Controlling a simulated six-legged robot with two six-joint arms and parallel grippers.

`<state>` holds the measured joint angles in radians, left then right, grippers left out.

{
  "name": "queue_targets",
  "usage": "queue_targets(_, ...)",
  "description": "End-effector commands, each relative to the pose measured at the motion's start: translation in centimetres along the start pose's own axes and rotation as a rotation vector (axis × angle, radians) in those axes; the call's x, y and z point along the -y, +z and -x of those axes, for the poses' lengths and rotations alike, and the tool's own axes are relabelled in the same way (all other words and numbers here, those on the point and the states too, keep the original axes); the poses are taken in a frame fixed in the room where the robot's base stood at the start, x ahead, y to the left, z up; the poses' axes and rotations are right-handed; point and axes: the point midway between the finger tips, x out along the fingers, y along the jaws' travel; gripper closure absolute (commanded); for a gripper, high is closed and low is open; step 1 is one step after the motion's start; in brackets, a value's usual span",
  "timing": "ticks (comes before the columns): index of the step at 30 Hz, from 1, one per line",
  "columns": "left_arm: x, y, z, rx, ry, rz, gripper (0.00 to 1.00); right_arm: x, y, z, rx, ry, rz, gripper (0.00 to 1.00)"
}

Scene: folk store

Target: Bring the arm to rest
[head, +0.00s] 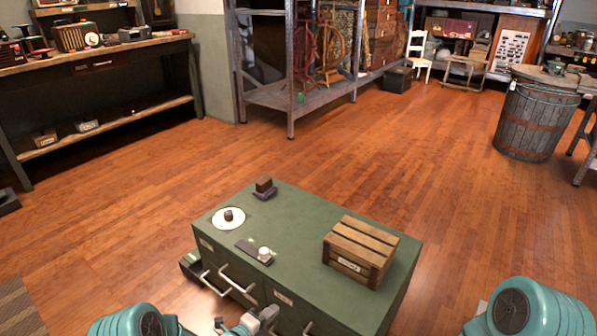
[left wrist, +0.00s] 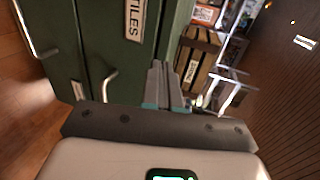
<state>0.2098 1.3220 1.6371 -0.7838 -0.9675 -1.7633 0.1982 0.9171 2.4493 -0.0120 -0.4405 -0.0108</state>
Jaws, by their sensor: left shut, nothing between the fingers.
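My left gripper (head: 267,313) is low in front of the green drawer cabinet (head: 312,222), near its front handles. Its fingers are shut and empty. In the left wrist view the left gripper (left wrist: 170,72) points along the cabinet front (left wrist: 112,38), close to a label and a metal handle. In the head view my left arm's teal housing shows at the bottom left. My right arm shows only as a teal housing at the bottom right, and its gripper is out of view.
A wooden crate (head: 360,250), a white disc (head: 229,218) with a dark piece, a small brown block (head: 264,184) and a dark flat item (head: 254,251) sit on the cabinet. A drawer (head: 190,268) stands open at its left. Shelves and a barrel (head: 534,120) stand beyond clear floor.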

Motion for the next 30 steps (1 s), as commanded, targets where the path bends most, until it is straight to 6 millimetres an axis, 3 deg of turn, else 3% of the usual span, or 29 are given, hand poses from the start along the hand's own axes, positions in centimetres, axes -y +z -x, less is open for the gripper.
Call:
queue_targets(1,5.0,0.1,1.8,0.005,0.008,0.011,1.00,1.6,-0.4,4.3,0.005,0.000,0.002,0.15)
queue_targets(3,8.2,0.1,3.5,0.016,0.034,0.039,1.00,2.7,-0.5,7.0,0.014,-0.001,0.004,0.15)
queue_targets(8,14.0,-0.8,8.2,0.056,0.154,0.245,1.00,5.3,-0.4,13.4,0.042,-0.002,0.008,0.15)
queue_targets(12,17.4,-2.4,13.1,0.122,0.298,0.549,1.00,7.2,-0.3,18.4,0.070,-0.003,0.010,0.15)
queue_targets(19,19.5,-7.1,22.7,0.354,0.574,1.195,1.00,9.5,0.4,24.2,0.119,-0.003,0.011,0.15)
queue_targets(24,17.3,-11.5,29.2,0.643,0.749,1.674,1.00,9.6,1.3,24.7,0.150,-0.002,0.008,0.15)
queue_targets(27,16.0,-13.9,32.2,0.838,0.816,1.909,1.00,9.5,1.7,24.5,0.162,-0.002,0.006,0.15)
queue_targets(30,15.5,-15.1,33.9,1.010,0.827,2.090,1.00,9.5,1.9,24.6,0.171,-0.002,0.005,0.15)
